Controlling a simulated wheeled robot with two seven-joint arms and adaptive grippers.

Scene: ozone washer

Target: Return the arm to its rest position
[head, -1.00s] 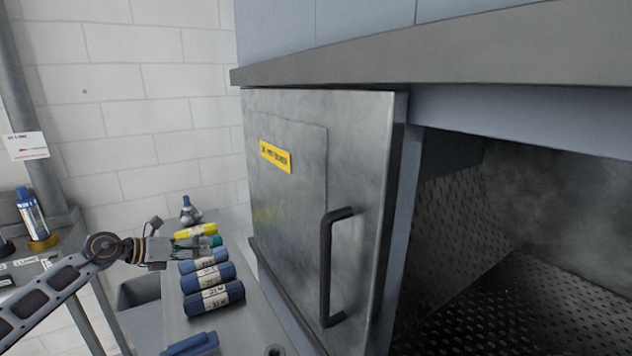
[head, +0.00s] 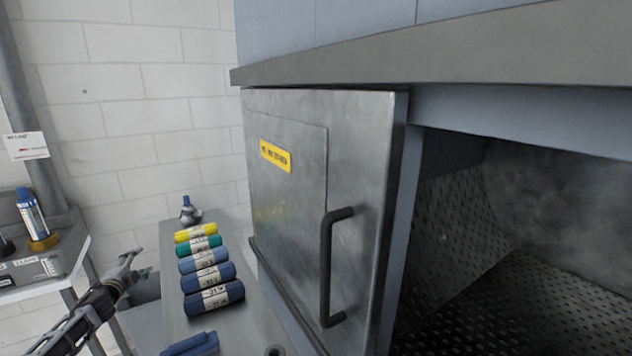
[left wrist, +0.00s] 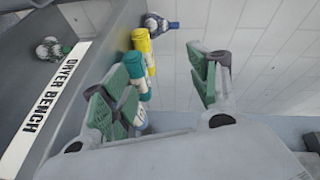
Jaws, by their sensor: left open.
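My left gripper (head: 128,272) is at the lower left in the head view, left of the bench and apart from it. It is open and empty; its two green-padded fingers (left wrist: 165,90) stand wide apart in the left wrist view. Several rolled bundles lie in a row on the grey bench (head: 172,318): a yellow roll (head: 196,232), a green roll (head: 199,247) and blue rolls (head: 214,298). The yellow roll (left wrist: 142,45) and a teal roll (left wrist: 128,108) show beyond the fingers in the left wrist view. My right gripper is not in view.
A metal door (head: 290,190) with a dark handle (head: 330,265) stands beside the bench, left of an open perforated chamber (head: 500,310). A small spray bottle (head: 189,212) is at the bench's back. A bottle (head: 32,216) stands on a shelf at left. A folded blue cloth (head: 192,345) lies in front.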

